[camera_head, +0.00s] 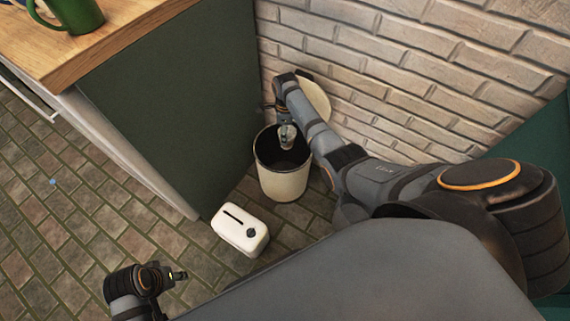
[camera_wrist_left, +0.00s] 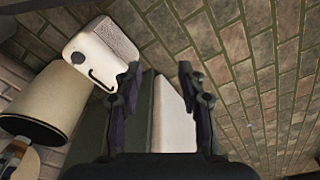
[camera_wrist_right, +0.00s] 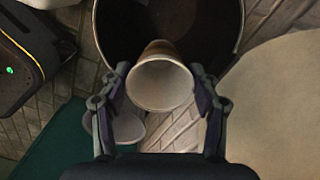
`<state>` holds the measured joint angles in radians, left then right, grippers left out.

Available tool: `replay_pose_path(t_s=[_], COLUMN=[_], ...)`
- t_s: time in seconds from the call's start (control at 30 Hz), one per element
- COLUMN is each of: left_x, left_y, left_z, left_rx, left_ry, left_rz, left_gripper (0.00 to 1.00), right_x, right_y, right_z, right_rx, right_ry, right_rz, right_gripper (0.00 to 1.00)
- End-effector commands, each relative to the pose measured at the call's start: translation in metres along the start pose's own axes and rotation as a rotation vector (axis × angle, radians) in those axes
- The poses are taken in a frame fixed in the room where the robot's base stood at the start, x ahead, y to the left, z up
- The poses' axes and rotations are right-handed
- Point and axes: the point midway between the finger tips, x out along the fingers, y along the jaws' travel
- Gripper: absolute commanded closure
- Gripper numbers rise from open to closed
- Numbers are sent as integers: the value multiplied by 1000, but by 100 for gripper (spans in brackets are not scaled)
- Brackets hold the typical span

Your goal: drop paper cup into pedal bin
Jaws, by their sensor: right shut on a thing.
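The paper cup (camera_wrist_right: 160,84), pale inside with a brownish outer wall, is between the fingers of my right gripper (camera_wrist_right: 160,92), which is shut on it. In the head view the cup (camera_head: 288,137) is over the mouth of the cream pedal bin (camera_head: 283,184). The bin's dark inside shows beyond the cup in the right wrist view. The bin's round lid (camera_head: 314,94) stands open against the wall. My left gripper (camera_wrist_left: 160,80) is open and empty, away from the bin; it shows at lower left in the head view (camera_head: 180,275).
A white box-shaped container (camera_head: 239,229) stands on the floor in front of the bin. A dark green cabinet side (camera_head: 172,100) rises left of the bin, and a brick wall (camera_head: 420,75) behind. A pale round thing (camera_wrist_right: 129,127), unclear, shows below the bin. Floor is clear at left.

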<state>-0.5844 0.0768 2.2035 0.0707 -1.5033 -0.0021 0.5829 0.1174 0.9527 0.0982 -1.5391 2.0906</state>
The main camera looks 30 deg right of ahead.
Motion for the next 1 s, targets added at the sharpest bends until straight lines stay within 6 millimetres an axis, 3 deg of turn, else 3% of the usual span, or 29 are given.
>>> replay_pose_path(t_s=[0.5, 0.93, 0.97, 1.0], left_x=[62, 66, 66, 66], left_y=[24, 28, 27, 27], left_z=[-8, -11, -11, -11], left_rx=[-12, -22, -22, -22], left_ry=[287, 351, 351, 350], left_rz=[94, 108, 108, 108], left_gripper=[60, 60, 60, 60], right_x=[55, 58, 58, 58], right_y=[0, 1, 1, 1], right_z=[0, 0, 0, 0], right_rx=[-4, -4, -4, -4], right_ry=[0, 0, 0, 0], right_rz=[-1, 0, 0, 0], right_gripper=[51, 51, 37, 31])
